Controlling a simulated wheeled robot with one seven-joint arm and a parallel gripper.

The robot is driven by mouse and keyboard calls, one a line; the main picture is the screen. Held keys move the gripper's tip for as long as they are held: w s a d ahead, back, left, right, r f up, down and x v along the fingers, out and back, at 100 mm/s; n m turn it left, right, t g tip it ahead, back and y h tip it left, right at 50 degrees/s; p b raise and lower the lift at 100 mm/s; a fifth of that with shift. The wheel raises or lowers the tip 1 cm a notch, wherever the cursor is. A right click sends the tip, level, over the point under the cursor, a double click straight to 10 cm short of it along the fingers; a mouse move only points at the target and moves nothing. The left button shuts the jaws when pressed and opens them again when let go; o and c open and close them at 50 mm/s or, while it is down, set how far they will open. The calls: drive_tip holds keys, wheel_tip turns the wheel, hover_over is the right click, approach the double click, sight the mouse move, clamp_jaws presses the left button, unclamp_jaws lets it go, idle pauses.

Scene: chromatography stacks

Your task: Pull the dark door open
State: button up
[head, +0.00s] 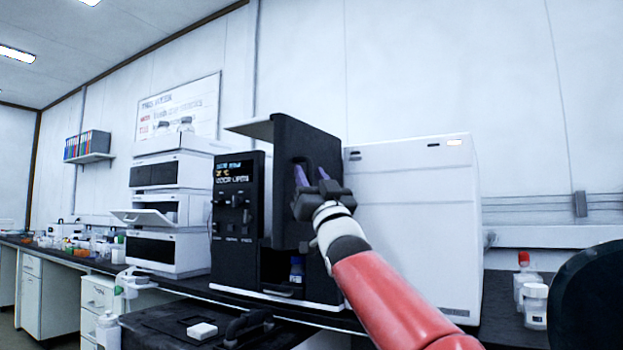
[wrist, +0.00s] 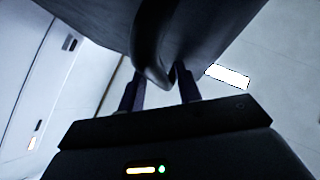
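The dark door (head: 288,206) is on the tall instrument in the head view. It stands ajar, its left edge swung out toward me and its right edge against the white housing. It fills the top of the wrist view (wrist: 200,22). A dark loop handle (wrist: 150,45) sticks out from its face. My gripper (head: 312,173) is at this handle, with its purple fingers one on each side of the bar. In the wrist view the fingers (wrist: 160,80) are close together around the handle's end. The exact contact is hard to see in the dark.
A black control panel (head: 238,210) with a lit display is left of the door. A blue-labelled bottle (head: 297,268) stands in the bay below. A large white cabinet (head: 415,230) is close on the right. White stacked modules (head: 170,205) are further left. Open air lies in front of the door.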

drive_tip(key=shift+s+f, duration=0.1)
drive_tip(key=b+v, duration=0.3)
drive_tip(key=v, duration=0.4)
drive_tip(key=shift+s+f, duration=0.2)
drive_tip(key=shift+f, duration=0.05)
drive_tip(key=shift+d, duration=0.15)
